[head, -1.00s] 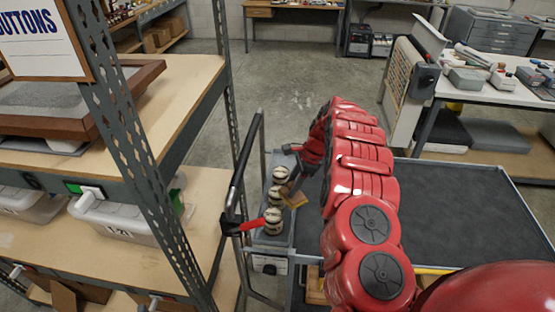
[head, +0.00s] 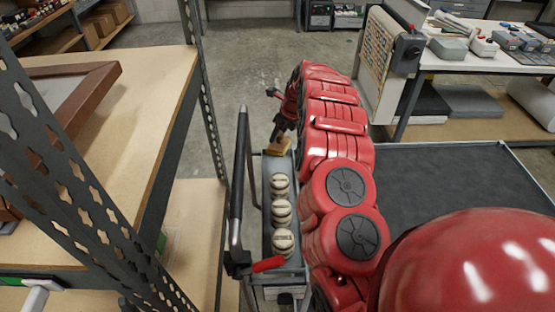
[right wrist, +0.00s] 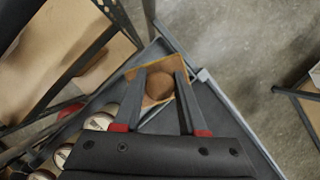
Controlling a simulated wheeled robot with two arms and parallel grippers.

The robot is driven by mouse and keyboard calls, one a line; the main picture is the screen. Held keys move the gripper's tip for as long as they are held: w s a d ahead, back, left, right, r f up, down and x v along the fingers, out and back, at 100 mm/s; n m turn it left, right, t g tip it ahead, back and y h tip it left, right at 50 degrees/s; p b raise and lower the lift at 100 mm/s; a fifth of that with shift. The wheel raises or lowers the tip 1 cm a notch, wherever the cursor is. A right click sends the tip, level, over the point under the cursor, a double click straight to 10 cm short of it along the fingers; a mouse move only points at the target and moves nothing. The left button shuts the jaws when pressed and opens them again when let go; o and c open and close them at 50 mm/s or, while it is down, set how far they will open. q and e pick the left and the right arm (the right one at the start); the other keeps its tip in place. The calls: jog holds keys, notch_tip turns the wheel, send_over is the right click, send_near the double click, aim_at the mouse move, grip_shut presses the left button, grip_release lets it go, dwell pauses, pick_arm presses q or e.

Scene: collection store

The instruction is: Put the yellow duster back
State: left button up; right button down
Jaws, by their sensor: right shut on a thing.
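The yellow duster (right wrist: 152,100) shows in the right wrist view as a tan-yellow square with a round brown knob on it. My right gripper (right wrist: 162,78) is shut on the knob, one finger on each side. In the head view the duster (head: 279,146) is at the far end of a narrow grey tray (head: 268,185), with my right gripper (head: 282,132) above it. I cannot tell whether the duster touches the tray floor. My left gripper is not in view.
A black handle bar (head: 239,180) and shelving (head: 205,95) are on the left. A dark cart top (head: 450,180) lies to the right, largely bare.

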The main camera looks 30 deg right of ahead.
aim_at(280, 143)
jog(key=f, duration=0.3)
jog(key=f+p, duration=0.1)
jog(key=shift+s+a+f, duration=0.1)
jog(key=shift+a+f, duration=0.15)
jog(key=shift+d+f, duration=0.1)
jog(key=shift+f, duration=0.3)
notch_tip(280, 143, down, 3)
jog(key=shift+p, duration=0.6)
jog(key=shift+f, duration=0.2)
jog(key=shift+f, duration=0.2)
jog(key=shift+c, duration=2.3)
grip_release()
